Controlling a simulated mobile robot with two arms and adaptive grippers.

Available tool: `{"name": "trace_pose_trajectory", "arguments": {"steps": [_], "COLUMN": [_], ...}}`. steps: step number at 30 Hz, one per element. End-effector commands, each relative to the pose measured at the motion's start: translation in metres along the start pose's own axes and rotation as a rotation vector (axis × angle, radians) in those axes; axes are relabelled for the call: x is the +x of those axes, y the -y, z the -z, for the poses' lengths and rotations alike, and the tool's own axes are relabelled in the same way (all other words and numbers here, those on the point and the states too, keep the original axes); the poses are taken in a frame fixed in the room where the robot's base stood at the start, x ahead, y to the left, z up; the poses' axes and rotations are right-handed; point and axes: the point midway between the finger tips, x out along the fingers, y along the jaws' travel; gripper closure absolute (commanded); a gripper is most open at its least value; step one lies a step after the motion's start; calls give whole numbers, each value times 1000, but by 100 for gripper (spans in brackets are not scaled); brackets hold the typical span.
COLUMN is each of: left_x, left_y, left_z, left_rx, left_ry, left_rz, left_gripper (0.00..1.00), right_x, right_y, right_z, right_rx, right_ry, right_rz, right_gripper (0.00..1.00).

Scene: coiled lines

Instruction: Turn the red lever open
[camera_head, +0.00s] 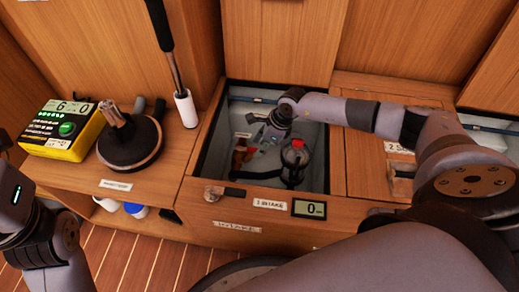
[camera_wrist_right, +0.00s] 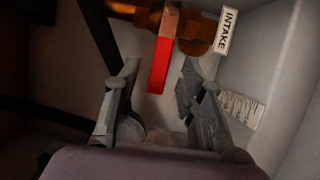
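The red lever (camera_wrist_right: 158,66) shows in the right wrist view, hanging down from a brass valve body (camera_wrist_right: 190,22) beside an "INTAKE" tag. In the head view the brass valve (camera_head: 239,157) is small, inside an open bay below deck level. My right gripper (camera_wrist_right: 159,76) is open, its two fingers on either side of the lever's lower end in the picture. I see a gap on both sides; whether the lever is between the fingers in depth, I cannot tell. In the head view my right gripper (camera_head: 266,137) reaches down into the bay. My left gripper is out of view; only its arm shows.
A strainer with a red top (camera_head: 298,150) stands right of the valve. The bay's front edge (camera_head: 262,190) carries a display (camera_head: 309,209) reading 0.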

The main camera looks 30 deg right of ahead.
Motion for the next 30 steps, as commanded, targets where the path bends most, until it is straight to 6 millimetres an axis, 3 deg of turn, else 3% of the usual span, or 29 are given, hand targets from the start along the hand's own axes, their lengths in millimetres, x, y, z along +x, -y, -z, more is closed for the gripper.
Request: {"name": "trace_pose_trajectory", "arguments": {"steps": [11, 28, 30], "left_x": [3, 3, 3], "left_y": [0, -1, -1], "left_z": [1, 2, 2], "left_rx": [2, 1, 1], "left_ry": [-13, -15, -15], "left_rz": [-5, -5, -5], "left_gripper": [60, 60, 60], "right_x": [7, 7, 7], "right_y": [0, 0, 0], "right_z": [-1, -1, 0], "right_rx": [-1, -1, 0], "right_ry": [1, 1, 1], "right_rz": [0, 0, 0], "right_gripper": [63, 100, 100]}}
